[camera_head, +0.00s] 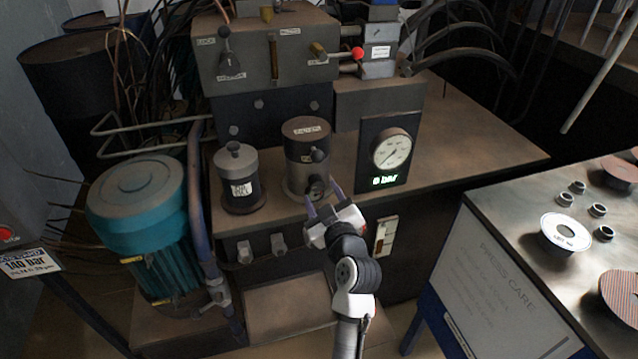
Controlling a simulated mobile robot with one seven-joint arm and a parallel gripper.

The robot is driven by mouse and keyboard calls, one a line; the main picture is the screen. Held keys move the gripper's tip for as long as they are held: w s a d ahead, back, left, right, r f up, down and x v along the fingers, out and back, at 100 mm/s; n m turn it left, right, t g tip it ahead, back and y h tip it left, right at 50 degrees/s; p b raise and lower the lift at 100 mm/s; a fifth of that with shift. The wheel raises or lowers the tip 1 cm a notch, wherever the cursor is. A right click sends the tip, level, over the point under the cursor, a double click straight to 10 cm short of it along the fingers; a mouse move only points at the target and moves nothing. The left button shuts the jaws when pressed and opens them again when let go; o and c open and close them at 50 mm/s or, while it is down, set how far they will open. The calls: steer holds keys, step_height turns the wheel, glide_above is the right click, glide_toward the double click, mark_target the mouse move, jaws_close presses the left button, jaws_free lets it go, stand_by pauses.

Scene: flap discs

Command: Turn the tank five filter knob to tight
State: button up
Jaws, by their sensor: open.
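A dark cylindrical filter housing (300,172) with a brownish labelled top stands upright on the tank top; its label is too small to read. A small dark knob (318,155) sits on its front side. A round dark fitting (317,187) is lower on the same front; I cannot tell whether it turns or which way it is set. My gripper (325,200) is open just in front of this lower fitting, its two purplish fingers pointing at the housing. I cannot tell whether the fingers touch anything. Nothing shows between them.
A pressure gauge panel (390,150) with a green display stands to the right. A grey capped cylinder (238,178) is to the left, and a teal motor (140,205) farther left. A valve block (265,55) rises behind. A metal table (520,265) with discs is at right.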

mark_target(318, 187)
steer(key=shift+x, duration=1.6)
steer(key=c, duration=1)
